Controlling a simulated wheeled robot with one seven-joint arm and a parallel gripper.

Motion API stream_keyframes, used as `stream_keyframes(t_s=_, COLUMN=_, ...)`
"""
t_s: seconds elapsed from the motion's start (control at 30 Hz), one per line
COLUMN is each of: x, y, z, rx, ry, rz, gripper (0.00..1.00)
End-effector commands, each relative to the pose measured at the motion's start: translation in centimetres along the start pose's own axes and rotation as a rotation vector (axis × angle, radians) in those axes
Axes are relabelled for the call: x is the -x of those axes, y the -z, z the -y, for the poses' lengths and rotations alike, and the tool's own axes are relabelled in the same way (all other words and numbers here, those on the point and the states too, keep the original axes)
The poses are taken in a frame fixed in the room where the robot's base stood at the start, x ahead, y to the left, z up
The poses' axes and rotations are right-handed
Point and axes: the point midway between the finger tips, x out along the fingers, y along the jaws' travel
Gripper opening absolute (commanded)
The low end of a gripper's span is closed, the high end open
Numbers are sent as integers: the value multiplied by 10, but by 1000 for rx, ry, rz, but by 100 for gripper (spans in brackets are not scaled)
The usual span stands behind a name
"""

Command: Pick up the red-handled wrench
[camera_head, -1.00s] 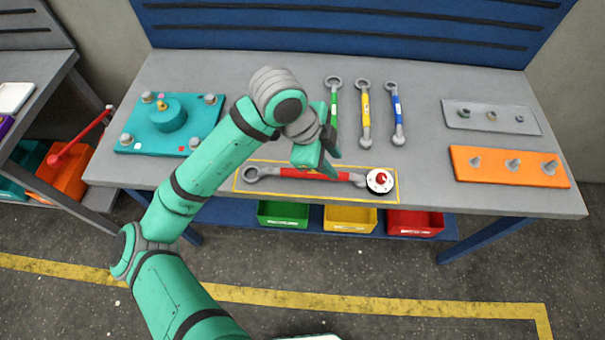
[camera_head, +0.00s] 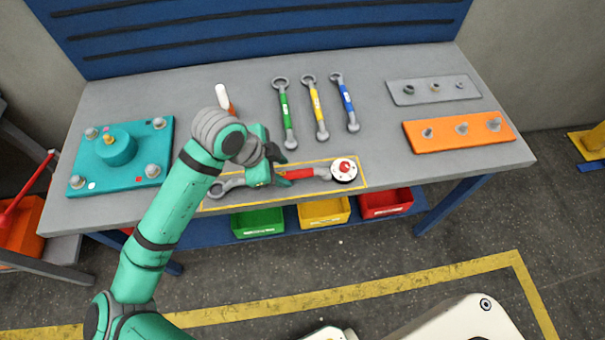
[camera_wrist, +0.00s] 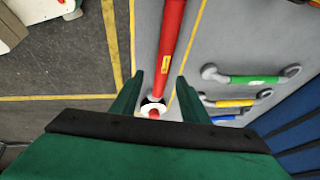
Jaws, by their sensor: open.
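The red-handled wrench lies within a yellow outline near the front edge of the grey bench, its red handle (camera_head: 300,173) partly hidden by my gripper. Its grey ring end (camera_head: 222,187) is at left. A white round piece with a red centre (camera_head: 344,169) is at its right end. My gripper (camera_head: 280,173) is open and empty over the left part of the handle. In the wrist view, the red handle (camera_wrist: 171,40) runs between the open fingers of my gripper (camera_wrist: 160,80), apparently below them. Contact cannot be told.
Green (camera_head: 285,110), yellow (camera_head: 316,108) and blue (camera_head: 345,103) wrenches lie behind. A teal plate (camera_head: 120,182) is at left; grey (camera_head: 400,98) and orange (camera_head: 420,143) plates are at right. A white-topped object (camera_head: 222,97) stands behind my arm. Coloured bins hang below the bench.

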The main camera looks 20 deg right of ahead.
Motion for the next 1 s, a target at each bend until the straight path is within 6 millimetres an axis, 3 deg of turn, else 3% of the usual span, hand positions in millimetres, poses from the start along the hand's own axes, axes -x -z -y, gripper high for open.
stream_keyframes(t_s=0.23, x=-32, y=-2, z=3, rx=4, ry=-1, rz=0, gripper=41)
stream_keyframes(t_s=0.53, x=-38, y=-2, z=3, rx=3, ry=0, rz=0, gripper=41)
stream_keyframes(t_s=0.57, x=-38, y=-2, z=3, rx=3, ry=0, rz=0, gripper=39)
stream_keyframes(t_s=0.73, x=-38, y=-2, z=3, rx=3, ry=0, rz=0, gripper=0)
stream_keyframes(t_s=1.0, x=-37, y=-2, z=4, rx=2, ry=2, rz=-1, gripper=0)
